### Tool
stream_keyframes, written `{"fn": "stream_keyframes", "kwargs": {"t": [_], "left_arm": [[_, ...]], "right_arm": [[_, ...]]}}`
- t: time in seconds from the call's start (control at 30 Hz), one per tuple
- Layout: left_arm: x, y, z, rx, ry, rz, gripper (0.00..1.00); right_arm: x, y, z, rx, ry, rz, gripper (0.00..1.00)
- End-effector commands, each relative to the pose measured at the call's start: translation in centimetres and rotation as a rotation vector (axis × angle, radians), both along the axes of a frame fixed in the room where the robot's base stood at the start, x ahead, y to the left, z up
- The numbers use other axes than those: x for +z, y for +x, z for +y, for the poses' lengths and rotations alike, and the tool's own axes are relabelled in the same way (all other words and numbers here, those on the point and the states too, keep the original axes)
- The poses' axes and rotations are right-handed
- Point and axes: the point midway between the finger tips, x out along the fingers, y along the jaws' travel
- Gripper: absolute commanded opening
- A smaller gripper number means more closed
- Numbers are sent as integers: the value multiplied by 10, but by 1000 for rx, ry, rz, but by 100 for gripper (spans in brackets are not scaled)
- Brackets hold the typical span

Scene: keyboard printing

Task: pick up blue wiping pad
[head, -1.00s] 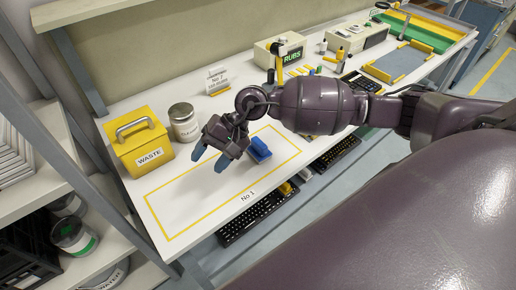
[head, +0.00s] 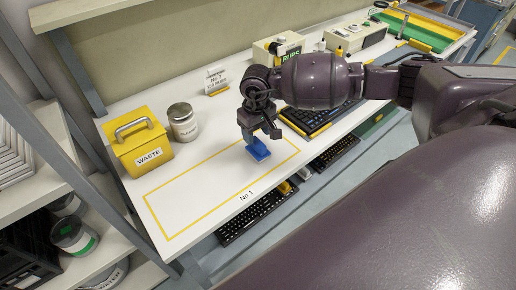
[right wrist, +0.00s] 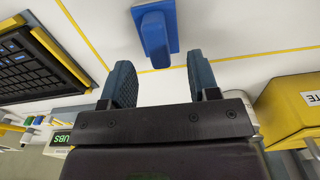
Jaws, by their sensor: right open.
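The blue wiping pad (head: 259,152) lies on the white table inside the yellow outline, near its right end. In the right wrist view the pad (right wrist: 155,32) shows a flat base with a raised grip, just ahead of the fingertips. My right gripper (right wrist: 158,78) is open and empty, with its two blue fingers spread and the pad's grip in line with the gap between them. In the head view my right gripper (head: 255,138) is over the pad and partly hides it. My left gripper is not in view.
A keyboard in a tray (head: 318,118) lies to the right of the gripper. Black keyboards (head: 254,214) sit below the table edge. The outlined area left of the pad is clear.

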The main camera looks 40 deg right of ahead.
Motion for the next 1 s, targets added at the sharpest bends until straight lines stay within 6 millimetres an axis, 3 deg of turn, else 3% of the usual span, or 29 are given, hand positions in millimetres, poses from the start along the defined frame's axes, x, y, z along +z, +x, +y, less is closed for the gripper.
{"fn": "stream_keyframes", "kwargs": {"t": [0.43,0.77,1.0], "left_arm": [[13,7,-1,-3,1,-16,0],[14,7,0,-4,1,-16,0],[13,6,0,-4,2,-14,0]], "right_arm": [[-48,-4,-2,-1,2,1,55],[-54,-3,-3,0,1,-1,55],[-54,-3,-3,0,1,0,19]]}}
